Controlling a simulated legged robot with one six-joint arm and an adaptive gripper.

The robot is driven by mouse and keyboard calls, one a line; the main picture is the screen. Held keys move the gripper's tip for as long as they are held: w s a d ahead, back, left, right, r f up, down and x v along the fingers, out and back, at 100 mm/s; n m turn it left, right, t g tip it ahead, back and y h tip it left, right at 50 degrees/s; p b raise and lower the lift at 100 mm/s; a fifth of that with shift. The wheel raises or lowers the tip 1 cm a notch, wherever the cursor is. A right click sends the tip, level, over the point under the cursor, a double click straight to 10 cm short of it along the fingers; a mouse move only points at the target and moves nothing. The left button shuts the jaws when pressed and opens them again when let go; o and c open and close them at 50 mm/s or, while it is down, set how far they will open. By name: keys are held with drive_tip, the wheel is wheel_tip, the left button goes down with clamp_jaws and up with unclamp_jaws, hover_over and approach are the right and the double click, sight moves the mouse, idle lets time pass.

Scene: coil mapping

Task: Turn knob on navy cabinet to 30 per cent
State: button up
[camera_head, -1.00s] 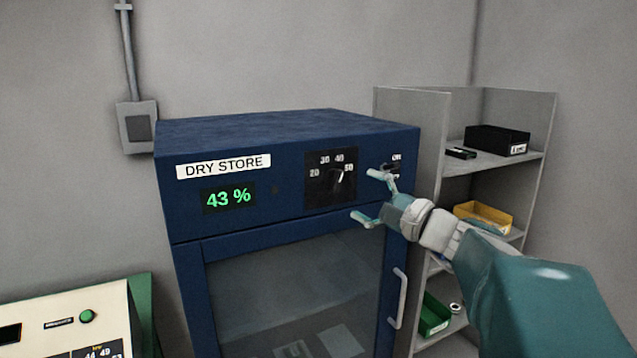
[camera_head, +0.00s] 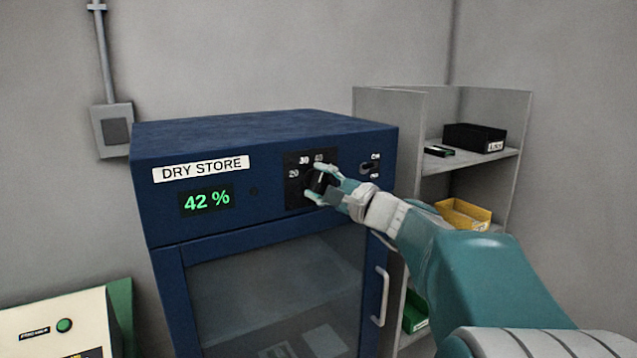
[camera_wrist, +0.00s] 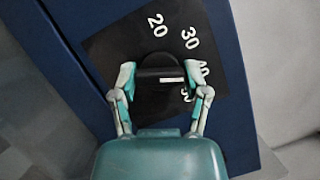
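The navy cabinet (camera_head: 270,215) carries a "DRY STORE" label and a green readout (camera_head: 206,201) showing 42 %. Its black knob (camera_wrist: 158,68) sits on a dark dial plate (camera_wrist: 110,50) with white numbers, 20 and 30 clearly legible. A white mark on the knob points toward the 40 to 50 side. My gripper (camera_wrist: 163,82) is open, its two fingers on either side of the knob. The left finger is close to the knob; a gap shows at the right finger. Contact cannot be told. In the head view the fingers partly hide the knob and the 50.
A small switch (camera_head: 368,167) sits right of the dial, near my gripper. The cabinet door has a pale handle (camera_head: 381,296). A grey shelf (camera_head: 390,105) with bins stands to the right. A cream panel (camera_head: 55,320) is at the lower left.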

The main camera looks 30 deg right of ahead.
drive_tip(key=shift+n, duration=0.3)
drive_tip(key=n+g, duration=0.2)
drive_tip(key=n, duration=0.2)
drive_tip(key=shift+f, duration=0.1)
drive_tip(key=shift+n+g+h, duration=0.6)
drive_tip(key=shift+n+h, duration=0.1)
drive_tip(key=shift+n, duration=1)
drive_tip(key=shift+f, duration=0.1)
